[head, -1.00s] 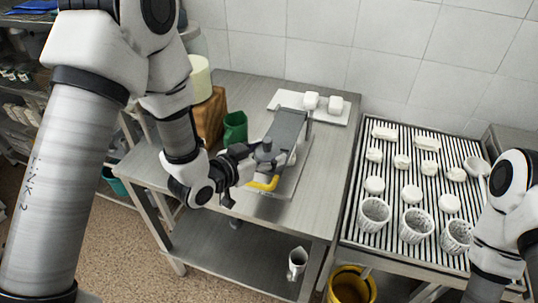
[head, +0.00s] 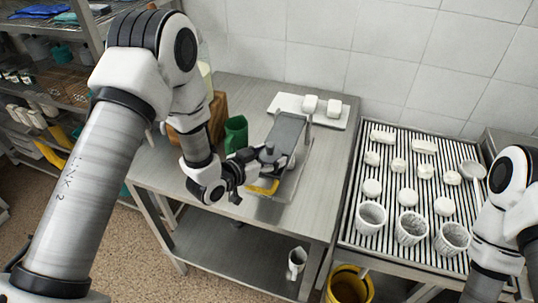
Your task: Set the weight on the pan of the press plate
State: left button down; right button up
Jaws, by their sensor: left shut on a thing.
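The press plate (head: 287,132) is a dark grey slab on a pale base on the left steel table. A dark grey weight (head: 269,155) with a round knob is at its near end. My left gripper (head: 256,164) comes in from the left and is shut on the weight. Whether the weight rests on the pan or is held just above it I cannot tell; the pan is hidden by the weight and fingers. A yellow piece (head: 262,187) shows just under the gripper. My right gripper is out of view; only my right arm shows at the right edge.
A green container (head: 236,134) and a wooden block (head: 217,117) stand left of the press. A white board (head: 325,118) with two white pieces lies behind. The ribbed drain table (head: 396,165) at right holds perforated baskets and several white cheeses. A yellow bucket (head: 348,286) stands below.

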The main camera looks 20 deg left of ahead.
pick_arm(q)
jog(key=shift+c, duration=1.1)
grip_release()
jog(key=shift+r, duration=0.1)
jog(key=shift+s+a, duration=0.1)
jog(key=shift+s, duration=0.05)
jog(key=b+v, duration=0.2)
jog(key=v, duration=0.9)
jog(key=s+f+n+g+y, duration=0.1)
jog(key=s+f+g+y, duration=0.2)
jog(key=f, duration=0.5)
jog(key=s+f+n+g, duration=0.1)
jog(key=s+f+g, duration=0.2)
jog(key=s+f, duration=0.35)
jog(key=s+a+f+n+g+y, duration=0.2)
jog(key=s+f+g, duration=0.5)
jog(key=s+f, duration=0.6)
jog(key=s+n+y, duration=0.1)
jog(key=s, duration=0.2)
jog(key=shift+a, duration=0.35)
